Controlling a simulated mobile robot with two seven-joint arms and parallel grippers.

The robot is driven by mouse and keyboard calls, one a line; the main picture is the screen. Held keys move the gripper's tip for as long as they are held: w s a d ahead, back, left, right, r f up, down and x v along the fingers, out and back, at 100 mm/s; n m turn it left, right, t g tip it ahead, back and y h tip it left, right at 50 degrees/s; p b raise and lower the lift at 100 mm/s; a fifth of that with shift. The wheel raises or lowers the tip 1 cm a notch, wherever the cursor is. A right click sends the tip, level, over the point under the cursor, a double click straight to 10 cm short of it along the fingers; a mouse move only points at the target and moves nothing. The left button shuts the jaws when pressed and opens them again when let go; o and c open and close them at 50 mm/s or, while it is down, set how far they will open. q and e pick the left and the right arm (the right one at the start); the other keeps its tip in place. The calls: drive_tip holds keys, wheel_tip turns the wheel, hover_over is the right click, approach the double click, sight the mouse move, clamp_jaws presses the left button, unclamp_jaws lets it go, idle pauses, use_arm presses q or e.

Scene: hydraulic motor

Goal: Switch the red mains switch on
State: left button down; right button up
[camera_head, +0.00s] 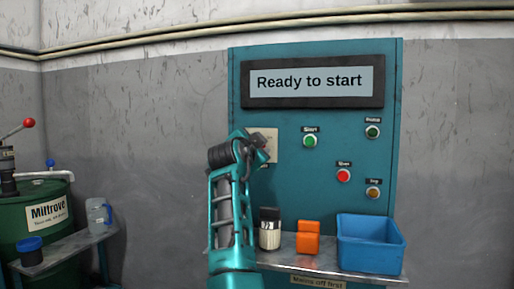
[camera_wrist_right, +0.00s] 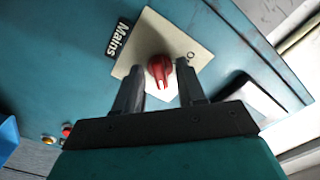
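The red mains switch (camera_wrist_right: 160,70) is a rotary knob on a cream plate (camera_wrist_right: 158,32) beside a "Mains" label (camera_wrist_right: 118,40), seen in the right wrist view. An "O" mark is visible on the plate. My right gripper (camera_wrist_right: 158,68) is open, its two fingers spread on either side of the knob with gaps showing. Whether the fingertips reach past the knob is hard to tell. In the head view my right gripper (camera_head: 262,147) is in front of the plate (camera_head: 270,140) and hides the knob. My left gripper is not in view.
The teal cabinet (camera_head: 320,130) has a display (camera_head: 310,82) reading "Ready to start". It carries a green start button (camera_head: 310,141), a red button (camera_head: 343,175) and other small controls. Below, a shelf (camera_head: 330,276) holds a blue bin (camera_head: 370,245), an orange item (camera_head: 308,240) and a jar (camera_head: 270,235).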

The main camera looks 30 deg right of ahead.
drive_tip(key=b+v, duration=0.3)
drive_tip(key=v, duration=1)
idle(0.4)
